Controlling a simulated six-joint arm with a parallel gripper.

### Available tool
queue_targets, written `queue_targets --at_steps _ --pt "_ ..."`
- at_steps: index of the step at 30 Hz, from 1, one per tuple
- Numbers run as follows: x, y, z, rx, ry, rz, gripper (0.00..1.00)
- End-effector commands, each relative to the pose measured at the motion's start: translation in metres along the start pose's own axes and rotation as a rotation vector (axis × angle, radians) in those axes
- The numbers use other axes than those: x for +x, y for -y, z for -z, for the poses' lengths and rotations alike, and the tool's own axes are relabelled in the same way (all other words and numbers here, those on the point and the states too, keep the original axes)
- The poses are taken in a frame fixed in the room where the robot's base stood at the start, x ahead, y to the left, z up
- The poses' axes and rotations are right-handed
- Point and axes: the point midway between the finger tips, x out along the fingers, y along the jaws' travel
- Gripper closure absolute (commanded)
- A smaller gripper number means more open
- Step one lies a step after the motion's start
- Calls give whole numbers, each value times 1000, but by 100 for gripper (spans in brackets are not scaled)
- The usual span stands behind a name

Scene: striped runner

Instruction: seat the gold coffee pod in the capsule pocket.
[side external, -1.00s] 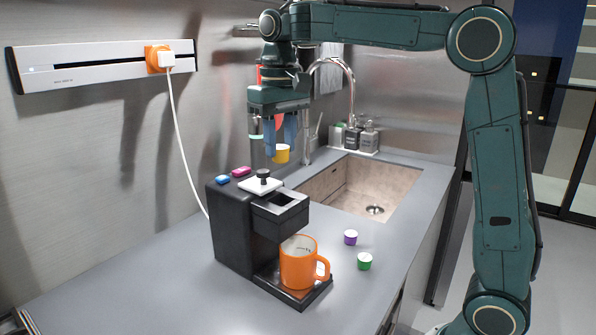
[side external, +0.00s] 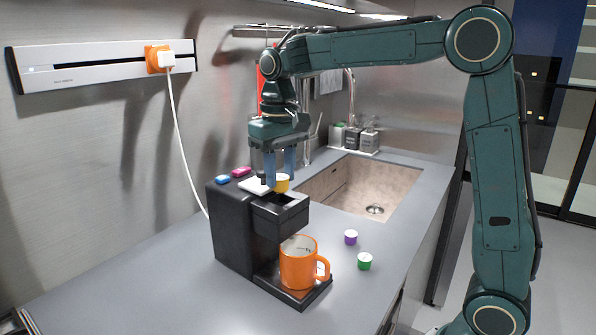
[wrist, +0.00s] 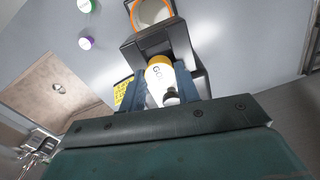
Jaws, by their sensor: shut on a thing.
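The gold coffee pod (side external: 283,184) is held between the blue fingers of my gripper (side external: 280,179), which is shut on it. The pod also shows in the wrist view (wrist: 158,70), with a white, lettered lid between the fingers. The black coffee machine (side external: 232,228) stands on the counter. Its capsule pocket (side external: 284,199) is in the top of the machine's head. The pod is at the back of this opening, just above or at its rim; I cannot tell whether they touch. The pocket's inside is mostly hidden by the pod and fingers.
A white plate (side external: 254,185) with a black knob lies on the machine top beside the fingers. Blue (side external: 222,179) and pink (side external: 241,172) pieces are behind it. An orange mug (side external: 297,266) stands below. Purple (side external: 350,237) and green (side external: 364,261) pods sit right, near the sink (side external: 345,190).

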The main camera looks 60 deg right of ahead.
Motion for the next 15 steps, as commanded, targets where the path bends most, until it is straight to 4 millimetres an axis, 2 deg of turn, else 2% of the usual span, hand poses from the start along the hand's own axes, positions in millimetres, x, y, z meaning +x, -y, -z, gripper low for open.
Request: queue_targets --at_steps 4,12,15 --pt "5 0 0 0 3 -1 89" --pt "33 0 -1 0 3 -1 89" --pt "37 0 0 0 2 0 89"
